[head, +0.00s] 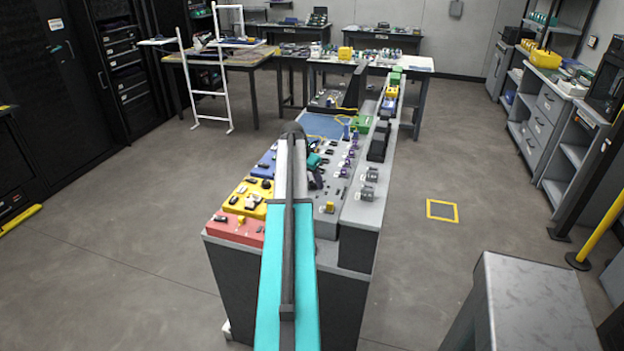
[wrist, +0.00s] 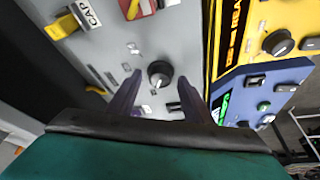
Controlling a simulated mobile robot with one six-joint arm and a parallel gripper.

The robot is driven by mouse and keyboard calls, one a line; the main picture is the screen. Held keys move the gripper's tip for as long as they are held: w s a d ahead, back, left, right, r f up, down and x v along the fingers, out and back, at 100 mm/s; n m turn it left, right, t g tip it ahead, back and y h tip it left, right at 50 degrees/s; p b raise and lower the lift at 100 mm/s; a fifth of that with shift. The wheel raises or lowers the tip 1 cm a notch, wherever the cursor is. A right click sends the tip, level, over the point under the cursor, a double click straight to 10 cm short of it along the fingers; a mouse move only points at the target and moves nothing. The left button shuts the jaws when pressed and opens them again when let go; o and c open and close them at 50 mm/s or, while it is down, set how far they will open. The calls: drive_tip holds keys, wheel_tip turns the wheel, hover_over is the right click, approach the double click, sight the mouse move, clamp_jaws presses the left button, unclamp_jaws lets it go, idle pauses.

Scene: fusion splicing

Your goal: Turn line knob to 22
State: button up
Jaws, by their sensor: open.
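In the wrist view a round black knob (wrist: 159,72) with a pale mark on its lower-left side sits on a grey panel (wrist: 120,50). I cannot read a line label or a 22 beside it. My gripper (wrist: 159,82) is open, with one dark purple finger to the left of the knob and the other to the right. The fingers look apart from the knob; their distance from the panel is unclear. In the head view my teal arm reaches over the console, and the knob cannot be made out there.
A yellow module (wrist: 262,15) and a blue module (wrist: 290,75) with a knob and buttons adjoin at the right. The console (head: 362,212) has open floor on both sides.

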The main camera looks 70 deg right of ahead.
drive_tip(key=c, duration=0.8)
drive_tip(key=shift+w+d, duration=0.1)
drive_tip(key=shift+d, duration=0.3)
drive_tip(key=shift+c, duration=1.3)
drive_tip(key=shift+a, duration=0.35)
